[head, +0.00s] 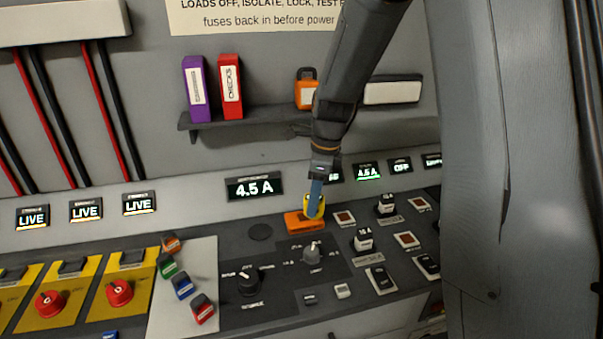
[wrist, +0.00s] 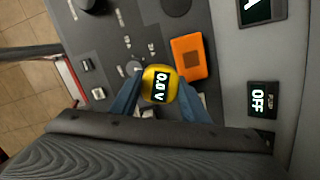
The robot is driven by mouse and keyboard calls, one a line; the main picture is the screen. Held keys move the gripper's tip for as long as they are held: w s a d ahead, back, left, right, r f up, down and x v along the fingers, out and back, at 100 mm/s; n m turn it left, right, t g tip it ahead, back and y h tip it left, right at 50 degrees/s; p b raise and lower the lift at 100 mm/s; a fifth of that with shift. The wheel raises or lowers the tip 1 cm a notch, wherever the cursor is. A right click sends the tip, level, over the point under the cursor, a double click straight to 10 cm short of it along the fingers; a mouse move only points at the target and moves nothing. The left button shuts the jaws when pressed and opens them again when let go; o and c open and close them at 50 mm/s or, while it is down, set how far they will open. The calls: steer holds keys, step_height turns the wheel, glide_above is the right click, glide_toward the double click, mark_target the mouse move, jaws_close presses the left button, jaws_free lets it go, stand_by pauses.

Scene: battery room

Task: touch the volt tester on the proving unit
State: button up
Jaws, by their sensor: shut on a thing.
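My gripper (head: 315,195) is shut on the yellow volt tester (wrist: 153,76); its blue fingers lie on either side of it in the wrist view. The tester's display reads 0.0 V. The orange proving unit (wrist: 189,57) lies on the dark panel, just beside the tester in the wrist view. In the head view the proving unit (head: 301,223) shows under and left of my fingers, and the tester's yellow body is partly hidden by them. I cannot tell whether the tester touches the unit. The tester's lower end is hidden.
The sloped panel has a 4.5 A display (head: 255,187) behind the unit and a rotary knob (head: 312,251) in front. Several fuse holders stand to the right. Coloured padlocks (head: 202,308) lie on a pale plate at left. A shelf (head: 262,114) with binders is above.

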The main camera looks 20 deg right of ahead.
steer(key=w+m+p, duration=0.2)
steer(key=w+m, duration=0.1)
steer(key=w, duration=0.5)
steer(key=shift+a+m+t, duration=0.2)
steer(key=shift+m+t, duration=0.1)
step_height(320, 180, down, 6)
steer(key=b, duration=0.4)
steer(key=shift+r, duration=0.2)
steer(key=shift+c, duration=0.2)
steer(key=shift+f, duration=0.15)
steer(key=shift+o, duration=0.2)
steer(key=shift+s+f+p, duration=0.1)
steer(key=shift+f+p, duration=0.3)
steer(key=shift+f, duration=0.25)
stand_by(1.5)
steer(key=shift+r, duration=0.1)
steer(key=shift+r+p, duration=2.8)
steer(key=shift+r, duration=0.75)
steer(key=shift+c, duration=0.2)
steer(key=shift+o, duration=0.2)
steer(key=shift+f, duration=0.1)
